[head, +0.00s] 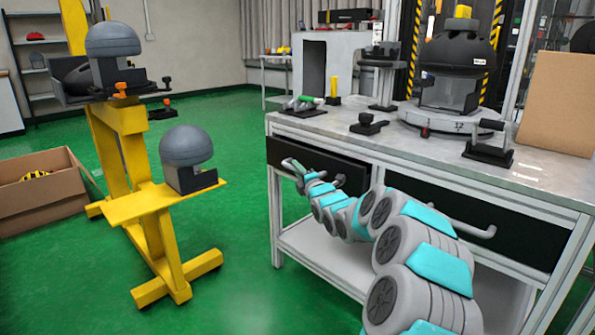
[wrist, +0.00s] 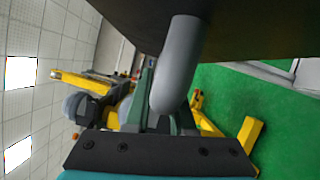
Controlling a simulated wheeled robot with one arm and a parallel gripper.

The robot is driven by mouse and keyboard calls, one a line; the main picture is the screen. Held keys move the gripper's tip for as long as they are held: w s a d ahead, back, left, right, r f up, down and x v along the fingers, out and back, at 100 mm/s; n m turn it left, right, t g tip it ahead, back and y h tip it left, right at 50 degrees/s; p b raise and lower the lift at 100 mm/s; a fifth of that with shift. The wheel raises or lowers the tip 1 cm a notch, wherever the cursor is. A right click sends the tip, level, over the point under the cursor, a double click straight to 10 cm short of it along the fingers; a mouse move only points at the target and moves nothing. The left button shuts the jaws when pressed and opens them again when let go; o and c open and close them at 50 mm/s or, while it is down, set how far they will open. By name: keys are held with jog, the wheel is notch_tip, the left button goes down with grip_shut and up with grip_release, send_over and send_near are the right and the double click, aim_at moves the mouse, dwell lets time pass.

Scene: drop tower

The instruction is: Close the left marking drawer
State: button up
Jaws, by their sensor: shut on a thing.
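The left marking drawer (head: 320,160) is the black drawer under the left part of the workbench top. It appears to stand partly open, though my arm covers some of its front. Its grey bar handle (wrist: 180,65) runs down between the fingers of my gripper (wrist: 163,115) in the wrist view. In the head view my gripper (head: 299,174) is at the drawer's handle, shut on it. The drawer's dark underside or front fills the top of the wrist view. The exact gap to the bench is hard to tell.
The right drawer (head: 470,220) looks flush, with its own grey handle (head: 470,228). Helmets, clamps and tools stand on the workbench top (head: 340,125). A yellow stand (head: 130,205) with grey helmets is at the left. Green floor lies clear between stand and bench.

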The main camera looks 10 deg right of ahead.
aim_at(308, 167)
grip_shut()
jog(key=shift+f, duration=0.1)
dwell(0.8)
jog(key=shift+w+d+p, duration=0.25)
jog(key=shift+w+d, duration=0.4)
jog(key=shift+d, duration=0.25)
jog(key=shift+w+d+p, duration=0.2)
jog(key=shift+w+d, duration=0.4)
jog(key=shift+d, duration=0.3)
jog(key=o, duration=0.7)
grip_release()
jog(key=shift+v, duration=3.85)
jog(key=shift+s, duration=0.1)
